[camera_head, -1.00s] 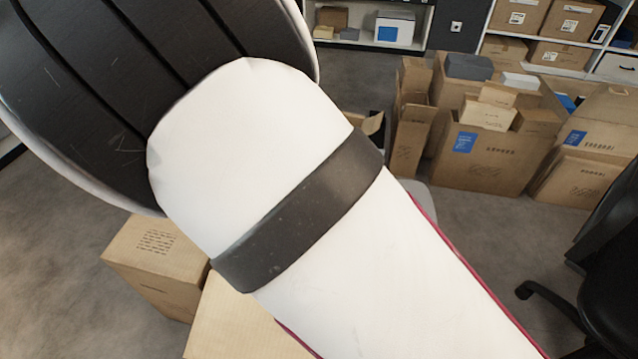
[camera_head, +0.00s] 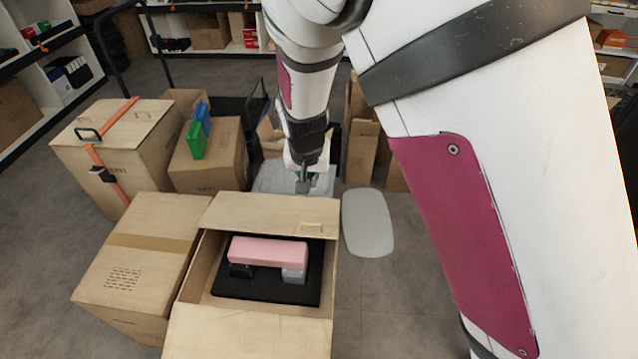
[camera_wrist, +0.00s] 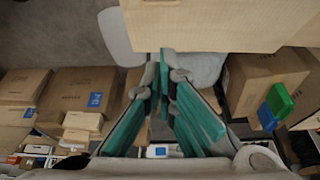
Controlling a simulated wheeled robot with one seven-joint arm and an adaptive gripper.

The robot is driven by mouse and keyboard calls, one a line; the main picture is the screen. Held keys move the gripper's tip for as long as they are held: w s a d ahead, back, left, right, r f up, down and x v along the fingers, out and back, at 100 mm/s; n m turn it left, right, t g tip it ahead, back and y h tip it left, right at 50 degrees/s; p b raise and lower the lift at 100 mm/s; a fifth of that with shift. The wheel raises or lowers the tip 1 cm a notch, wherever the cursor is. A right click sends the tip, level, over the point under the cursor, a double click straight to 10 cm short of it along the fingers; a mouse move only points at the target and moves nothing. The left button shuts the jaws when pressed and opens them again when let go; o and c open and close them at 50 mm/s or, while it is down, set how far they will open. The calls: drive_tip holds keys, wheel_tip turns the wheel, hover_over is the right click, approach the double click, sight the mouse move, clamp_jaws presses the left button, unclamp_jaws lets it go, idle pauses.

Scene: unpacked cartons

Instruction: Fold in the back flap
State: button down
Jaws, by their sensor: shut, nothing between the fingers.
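The open carton (camera_head: 196,288) stands in front of me in the head view. Its back flap (camera_head: 265,213) is a tan panel along the far edge, with a small slot near its right end; whether it stands up or leans outward is hard to tell. In the wrist view, a tan panel that looks like this flap (camera_wrist: 215,25) fills the top. My gripper (camera_head: 305,186) hangs just beyond the flap, pointing down, apart from it in the head view. In the wrist view its green-padded fingers (camera_wrist: 166,54) meet at the tips, shut and empty.
Inside the carton, a pink block (camera_head: 268,250) rests on a black insert (camera_head: 262,287). The front flap (camera_head: 245,335) lies outward. A taped carton (camera_head: 150,240) stands close at left. A strapped carton (camera_head: 125,150) and a carton with green and blue items (camera_head: 215,160) stand behind.

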drive_tip(key=b, duration=0.5)
hover_over(313, 231)
drive_tip(key=w, duration=0.2)
wheel_tip(313, 231, down, 12)
drive_tip(key=shift+w+f, duration=0.1)
drive_tip(key=shift+w, duration=0.05)
drive_tip(key=shift+s+f, duration=0.3)
drive_tip(key=shift+f, duration=0.1)
drive_tip(key=s+f, duration=0.1)
drive_tip(key=f, duration=0.2)
drive_tip(key=s+f+b, duration=0.1)
drive_tip(key=shift+s+f, duration=0.25)
drive_tip(key=shift+s, duration=0.1)
drive_tip(key=shift+r, duration=0.1)
